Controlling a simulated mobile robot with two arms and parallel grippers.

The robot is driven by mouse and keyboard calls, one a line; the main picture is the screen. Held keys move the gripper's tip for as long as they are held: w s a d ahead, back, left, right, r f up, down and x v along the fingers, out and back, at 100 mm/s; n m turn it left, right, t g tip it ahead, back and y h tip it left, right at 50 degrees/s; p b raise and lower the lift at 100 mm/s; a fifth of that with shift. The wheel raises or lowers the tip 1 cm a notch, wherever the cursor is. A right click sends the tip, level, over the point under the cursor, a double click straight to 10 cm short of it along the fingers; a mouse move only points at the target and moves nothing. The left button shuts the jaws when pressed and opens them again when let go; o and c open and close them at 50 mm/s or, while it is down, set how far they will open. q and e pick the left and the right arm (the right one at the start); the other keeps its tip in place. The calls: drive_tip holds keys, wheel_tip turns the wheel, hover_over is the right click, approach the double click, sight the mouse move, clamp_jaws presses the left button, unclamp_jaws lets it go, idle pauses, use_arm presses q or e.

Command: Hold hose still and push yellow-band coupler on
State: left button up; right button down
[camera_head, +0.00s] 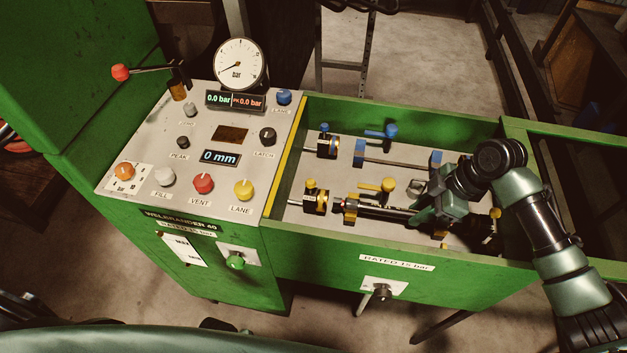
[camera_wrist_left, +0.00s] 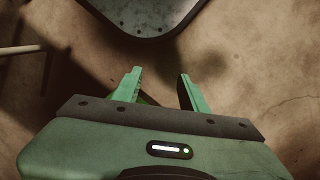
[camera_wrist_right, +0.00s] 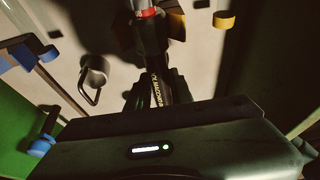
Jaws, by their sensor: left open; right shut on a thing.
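The coupler on the yellow lane (camera_head: 315,200) is a black and brass fitting under a yellow knob, at the left end of the green trough in the head view. A black hose (camera_head: 382,212) lies to its right, with a red band near its left end. My right gripper (camera_head: 424,207) is shut around the hose. In the right wrist view the hose (camera_wrist_right: 157,88) with pale lettering runs between the fingers, up to the red band (camera_wrist_right: 146,13). Whether hose and coupler touch is unclear. My left gripper (camera_wrist_left: 159,82) is open and empty over the floor.
A blue-knobbed coupler (camera_head: 327,146) and blue blocks (camera_head: 359,153) form a second lane behind. A yellow lever (camera_head: 388,185) stands just behind the hose. The green trough's front wall (camera_head: 340,246) and the control panel (camera_head: 180,145) border the area. Both displays read zero.

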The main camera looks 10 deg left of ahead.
use_arm(q)
drive_tip(key=s+d+r+m+g+h, duration=0.1)
drive_tip(key=d+r+m+g+h, duration=0.4)
drive_tip(key=d+r, duration=1.35)
drive_tip(key=d+r+m+g+h, duration=0.1)
drive_tip(key=d+r+m+g, duration=0.3)
drive_tip(key=d+r+m, duration=1.1)
drive_tip(key=w+a+r+m+t+y, duration=0.1)
drive_tip(key=w+a+r+m+t, duration=0.15)
drive_tip(key=w+r, duration=0.7)
drive_tip(key=w+a+r+m+t+y, duration=0.1)
drive_tip(key=w+a+r+m, duration=0.15)
drive_tip(key=w+r, duration=0.7)
drive_tip(key=w+a+r+m+t+y, duration=0.15)
drive_tip(key=a+r, duration=0.25)
drive_tip(key=r, duration=0.4)
drive_tip(key=a+r+m+t, duration=0.2)
drive_tip(key=a+r, duration=0.3)
drive_tip(key=r, duration=0.4)
drive_tip(key=a+r+m+t+y, duration=0.15)
drive_tip(key=a+r, duration=0.25)
drive_tip(key=r, duration=0.4)
drive_tip(key=n+y, duration=0.2)
drive_tip(key=n, duration=1.3)
hover_over(311, 180)
wheel_tip(311, 180, down, 21)
drive_tip(key=shift+t, duration=0.35)
wheel_tip(311, 180, down, 11)
drive_tip(key=shift+f, duration=0.15)
